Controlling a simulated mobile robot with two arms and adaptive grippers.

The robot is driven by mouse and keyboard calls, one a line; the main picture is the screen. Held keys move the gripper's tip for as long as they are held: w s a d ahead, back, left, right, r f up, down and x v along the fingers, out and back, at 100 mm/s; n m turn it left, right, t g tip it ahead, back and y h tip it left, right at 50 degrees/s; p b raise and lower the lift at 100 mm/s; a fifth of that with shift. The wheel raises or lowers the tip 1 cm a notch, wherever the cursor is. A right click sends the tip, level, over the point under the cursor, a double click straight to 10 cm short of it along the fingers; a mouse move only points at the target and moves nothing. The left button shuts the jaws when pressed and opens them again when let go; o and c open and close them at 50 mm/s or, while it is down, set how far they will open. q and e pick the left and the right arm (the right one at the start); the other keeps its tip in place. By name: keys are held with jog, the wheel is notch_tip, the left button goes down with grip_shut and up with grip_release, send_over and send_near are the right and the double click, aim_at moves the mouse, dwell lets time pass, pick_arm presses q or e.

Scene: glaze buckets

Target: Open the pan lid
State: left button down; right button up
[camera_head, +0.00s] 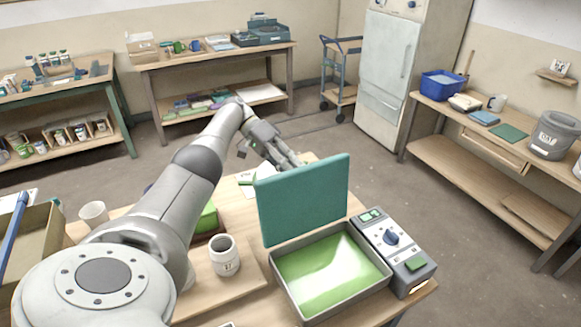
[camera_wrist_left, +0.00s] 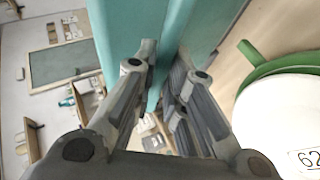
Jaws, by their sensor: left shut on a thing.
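The pan (camera_head: 330,276) is a grey rectangular tray holding green liquid, on the near table. Its teal lid (camera_head: 305,200) stands raised, almost upright, along the pan's back edge, so the pan's inside shows. My left gripper (camera_head: 291,158) is behind the lid's upper left part in the head view, and its fingertips are partly hidden there. In the left wrist view my left gripper (camera_wrist_left: 165,75) has a finger on each side of the teal lid's edge (camera_wrist_left: 172,30) and is shut on it. My right gripper is not in view.
A control box (camera_head: 392,245) with a dial adjoins the pan's right side. A white mug (camera_head: 224,256) stands on a wooden board left of the pan. A white cup (camera_head: 94,214) is farther left. A white container with a green rim (camera_wrist_left: 285,110) is close beside the gripper in the wrist view.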

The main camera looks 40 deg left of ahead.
pick_arm(q)
jog(key=c, duration=1.8)
grip_release()
jog(key=shift+s+d+f, duration=0.15)
jog(key=shift+d+f, duration=0.05)
jog(key=shift+f, duration=0.5)
jog(key=o, duration=0.3)
jog(key=shift+w, duration=0.3)
notch_tip(320, 180, up, 10)
jog(key=shift+r, duration=0.1)
